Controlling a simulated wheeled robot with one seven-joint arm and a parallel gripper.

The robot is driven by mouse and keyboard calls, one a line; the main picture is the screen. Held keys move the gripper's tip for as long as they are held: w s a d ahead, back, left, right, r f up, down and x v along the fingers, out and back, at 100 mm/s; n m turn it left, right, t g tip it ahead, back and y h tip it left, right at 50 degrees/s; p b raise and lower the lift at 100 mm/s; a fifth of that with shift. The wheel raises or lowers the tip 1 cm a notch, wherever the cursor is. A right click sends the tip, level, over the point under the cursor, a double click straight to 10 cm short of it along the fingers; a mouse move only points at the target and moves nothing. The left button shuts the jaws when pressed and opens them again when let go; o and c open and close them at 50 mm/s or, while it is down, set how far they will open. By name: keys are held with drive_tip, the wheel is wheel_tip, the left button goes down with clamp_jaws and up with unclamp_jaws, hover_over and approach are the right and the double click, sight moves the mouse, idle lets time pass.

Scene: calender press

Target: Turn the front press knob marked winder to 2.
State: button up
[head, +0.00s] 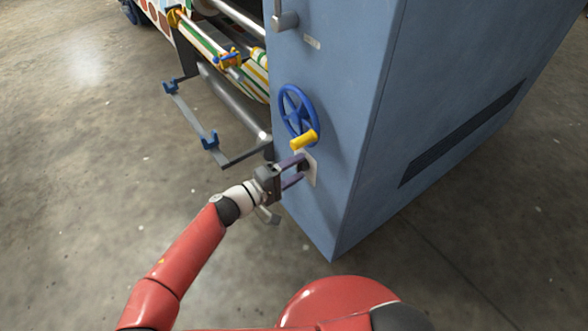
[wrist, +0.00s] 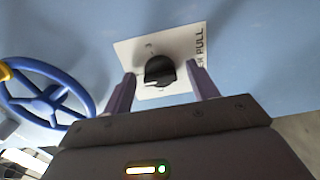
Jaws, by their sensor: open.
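A black knob (wrist: 160,70) sits on a white label plate (wrist: 185,42) on the press's blue front face. In the wrist view the plate's print ends in "PULL"; the rest of the word is hidden by a finger, and the small position marks are too small to read. In the head view the plate (head: 311,172) is low on the press, below the handwheel. My gripper (wrist: 162,84) is open, with one finger on each side of the knob. I cannot tell whether the fingers touch it. In the head view my gripper (head: 297,171) points at the plate.
A blue handwheel (head: 297,110) with a yellow handle (head: 304,140) is just above my gripper. A grey bar frame with blue brackets (head: 209,140) juts out to the left, near rollers. The concrete floor at left is clear.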

drive_tip(key=v, duration=0.7)
drive_tip(key=shift+s+a, duration=0.25)
drive_tip(key=shift+a, duration=0.1)
